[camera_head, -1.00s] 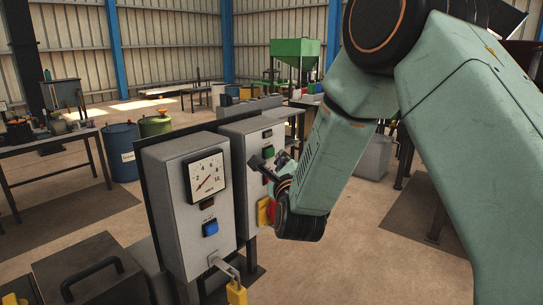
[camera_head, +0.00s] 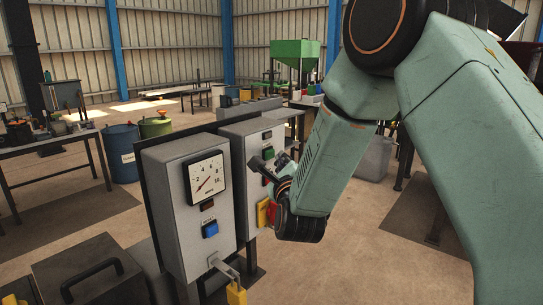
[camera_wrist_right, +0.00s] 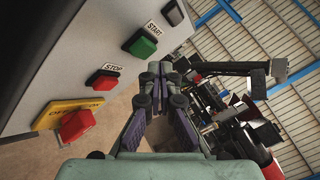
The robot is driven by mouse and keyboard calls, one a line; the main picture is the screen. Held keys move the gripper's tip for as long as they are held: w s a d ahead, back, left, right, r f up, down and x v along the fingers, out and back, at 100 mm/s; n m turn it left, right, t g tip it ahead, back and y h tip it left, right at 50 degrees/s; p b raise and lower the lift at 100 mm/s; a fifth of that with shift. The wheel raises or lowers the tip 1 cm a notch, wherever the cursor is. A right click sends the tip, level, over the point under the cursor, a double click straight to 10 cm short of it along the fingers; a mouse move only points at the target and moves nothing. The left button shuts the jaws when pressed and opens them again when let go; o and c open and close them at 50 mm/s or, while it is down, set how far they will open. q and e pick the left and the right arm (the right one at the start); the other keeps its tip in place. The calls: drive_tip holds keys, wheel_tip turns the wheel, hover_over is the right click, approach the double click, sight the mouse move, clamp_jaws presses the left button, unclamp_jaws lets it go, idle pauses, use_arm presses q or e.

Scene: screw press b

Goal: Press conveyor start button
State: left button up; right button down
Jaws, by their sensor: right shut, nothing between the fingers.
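The green START button (camera_wrist_right: 142,44) is on a grey control box (camera_head: 240,139). In the head view the green button (camera_head: 267,153) shows just above my right gripper (camera_head: 258,164). In the right wrist view my right gripper (camera_wrist_right: 164,72) has its fingers together with nothing between them. Its tips point along the box face, to the right of the green button, and look apart from it. My left gripper is not in view.
A nearer grey box (camera_head: 185,245) carries a dial gauge (camera_head: 207,177), a blue button (camera_head: 210,229) and a yellow padlock (camera_head: 236,294). A dark button (camera_wrist_right: 173,13) is above START. Open floor lies to the right of the boxes.

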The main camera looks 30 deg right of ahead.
drive_tip(key=shift+w, duration=0.15)
drive_tip(key=shift+w+a+b, duration=0.15)
drive_tip(key=shift+w+b, duration=0.1)
drive_tip(key=shift+b, duration=0.05)
drive_tip(key=shift+w+a, duration=0.15)
drive_tip(key=shift+w, duration=0.3)
idle(0.9)
drive_tip(key=shift+s, duration=0.15)
drive_tip(key=shift+s+d+b, duration=0.35)
drive_tip(key=shift+s+b, duration=0.05)
drive_tip(key=shift+s, duration=0.3)
drive_tip(key=s, duration=0.1)
drive_tip(key=s+d, duration=0.1)
drive_tip(key=s, duration=0.2)
drive_tip(key=shift+s+d, duration=0.3)
drive_tip(key=shift+d, duration=0.1)
